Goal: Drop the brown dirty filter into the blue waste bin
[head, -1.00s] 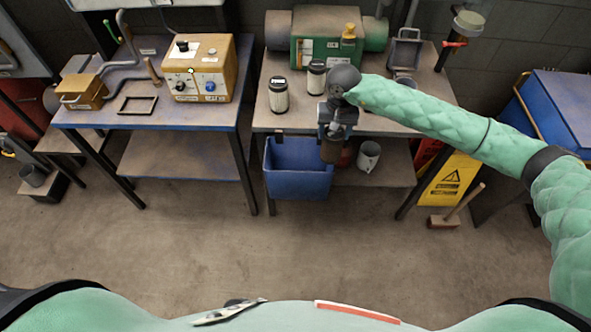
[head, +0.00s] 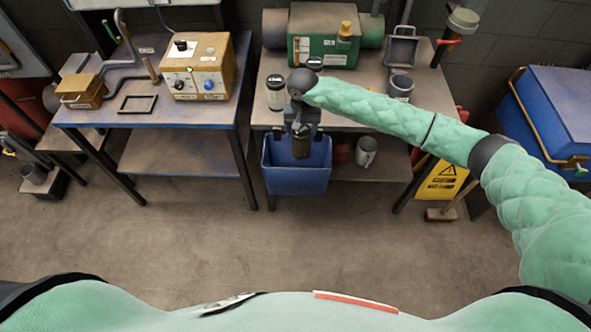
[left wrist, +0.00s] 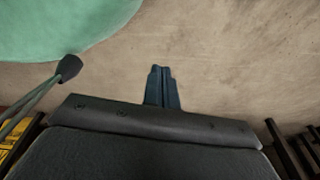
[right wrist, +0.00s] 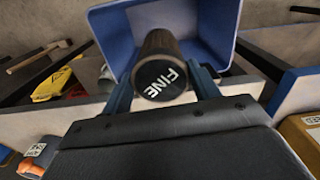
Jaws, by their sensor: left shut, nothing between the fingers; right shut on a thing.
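The brown dirty filter (head: 300,145) is a dark brown cylinder in my right gripper (head: 301,132). In the right wrist view its black end cap reading "FINE" (right wrist: 160,80) shows between the two fingers, which are shut on it. The blue waste bin (head: 296,184) hangs at the front of the right bench. The filter is in front of or over the bin's opening, and the bin's blue wall (right wrist: 112,40) surrounds much of it in the right wrist view. My left gripper (left wrist: 161,72) is shut and empty above bare floor; it is not in the head view.
The right bench (head: 345,100) carries a white filter with a black cap (head: 275,92), a second one partly hidden by my arm, and a green machine (head: 325,45). The front floor is clear.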

